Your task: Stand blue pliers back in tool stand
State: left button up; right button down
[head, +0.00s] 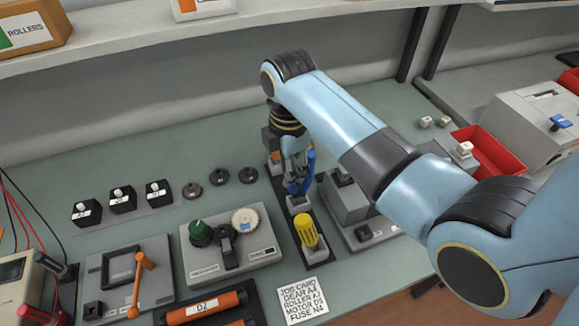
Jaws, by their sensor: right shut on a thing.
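The blue pliers (309,172) are upright near the middle of the tool stand (318,253), a dark strip with grey holder blocks. My right gripper (294,172) is shut on the blue pliers, just above the middle grey block (298,203). I cannot tell whether their lower end is inside that block or just over it. A yellow-handled tool (307,232) stands in the front block. An orange-topped piece shows at the back of the stand, partly hidden by my right gripper. My left gripper is not in view.
A grey fixture (350,203) stands close to the right of the stand, partly behind my right arm. A panel with green and white knobs (228,243) is to the left. A job card (298,300) lies in front. A shelf (150,32) runs above the back.

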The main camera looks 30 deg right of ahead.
jog(key=shift+f+b, duration=0.3)
jog(key=shift+f, duration=0.45)
dwell(0.3)
jog(key=c, duration=1.1)
grip_release()
jog(key=shift+c, duration=0.2)
notch_tip(320, 180, up, 12)
jog(key=shift+r, duration=0.1)
